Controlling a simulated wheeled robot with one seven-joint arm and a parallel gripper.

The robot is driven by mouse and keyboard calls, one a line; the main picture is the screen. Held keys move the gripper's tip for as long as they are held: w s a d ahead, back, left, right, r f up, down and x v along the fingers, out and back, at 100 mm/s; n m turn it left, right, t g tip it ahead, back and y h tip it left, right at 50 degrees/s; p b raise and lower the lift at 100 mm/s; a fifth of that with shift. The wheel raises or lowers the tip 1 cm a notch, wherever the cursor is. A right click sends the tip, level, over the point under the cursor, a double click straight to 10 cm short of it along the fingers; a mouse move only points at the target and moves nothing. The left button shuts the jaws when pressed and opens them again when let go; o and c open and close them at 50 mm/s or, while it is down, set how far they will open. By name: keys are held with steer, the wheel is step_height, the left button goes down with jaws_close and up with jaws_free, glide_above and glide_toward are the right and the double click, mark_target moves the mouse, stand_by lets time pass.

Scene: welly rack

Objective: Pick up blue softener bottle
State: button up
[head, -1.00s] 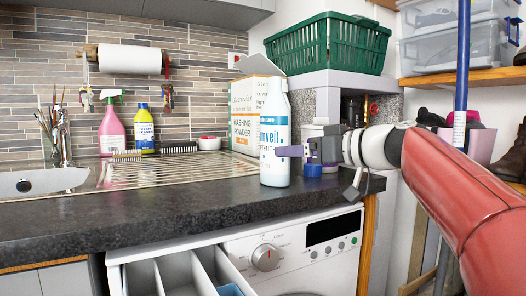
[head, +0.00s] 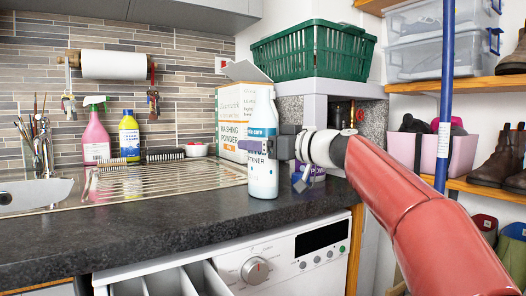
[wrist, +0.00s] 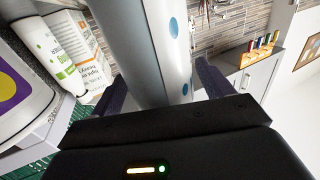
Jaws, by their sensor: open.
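The softener bottle (head: 263,172) is white with a blue band and blue lettering. It stands upright on the dark worktop near its front edge. In the wrist view the bottle (wrist: 150,40) fills the space between the two fingers of my gripper (wrist: 165,88). The jaws are open around it. Whether either finger touches it I cannot tell.
A washing powder box (head: 230,125) stands close behind the bottle. A green basket (head: 312,50) sits above. A pink spray bottle (head: 96,135) and yellow bottle (head: 129,138) stand by the sink.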

steer(key=c, duration=1.3)
steer(key=shift+r, duration=0.2)
